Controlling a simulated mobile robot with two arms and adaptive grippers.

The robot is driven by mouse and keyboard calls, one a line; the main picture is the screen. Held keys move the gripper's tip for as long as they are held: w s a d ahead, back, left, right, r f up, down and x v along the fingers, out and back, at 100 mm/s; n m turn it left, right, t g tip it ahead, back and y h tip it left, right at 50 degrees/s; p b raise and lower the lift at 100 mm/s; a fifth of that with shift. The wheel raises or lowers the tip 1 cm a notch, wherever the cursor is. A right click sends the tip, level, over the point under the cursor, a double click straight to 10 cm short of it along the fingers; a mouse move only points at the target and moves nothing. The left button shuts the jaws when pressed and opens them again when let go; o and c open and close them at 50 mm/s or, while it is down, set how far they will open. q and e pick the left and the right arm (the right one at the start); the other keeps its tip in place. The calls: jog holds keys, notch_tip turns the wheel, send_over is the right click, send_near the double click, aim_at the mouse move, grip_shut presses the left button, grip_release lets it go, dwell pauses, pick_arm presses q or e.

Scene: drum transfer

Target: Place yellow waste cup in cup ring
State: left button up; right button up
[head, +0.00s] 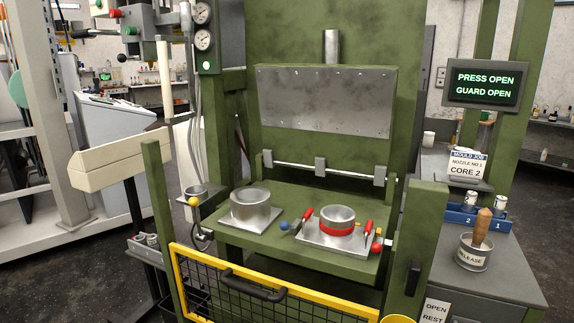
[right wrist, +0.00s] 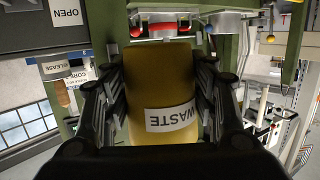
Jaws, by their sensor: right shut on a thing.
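The yellow waste cup (right wrist: 160,85) fills the middle of the right wrist view, with a white WASTE label on its side. My right gripper (right wrist: 163,88) is shut on it, its black fingers on either side. In the head view only the cup's yellow rim (head: 398,319) shows at the bottom edge, in front of the press and near the OPEN REST sign. A small metal ring-like holder (head: 195,191) with a yellow ball is at the press's left side; I cannot tell if it is the cup ring. My left gripper is out of view.
A yellow-framed mesh guard (head: 215,289) stands low before the press. On the press bed are a plain metal mould (head: 250,208) and a red-banded mould (head: 337,221). A RELEASE pot with a brush (head: 474,252) and a blue rack (head: 462,216) stand on the right bench.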

jog(key=shift+r, duration=0.6)
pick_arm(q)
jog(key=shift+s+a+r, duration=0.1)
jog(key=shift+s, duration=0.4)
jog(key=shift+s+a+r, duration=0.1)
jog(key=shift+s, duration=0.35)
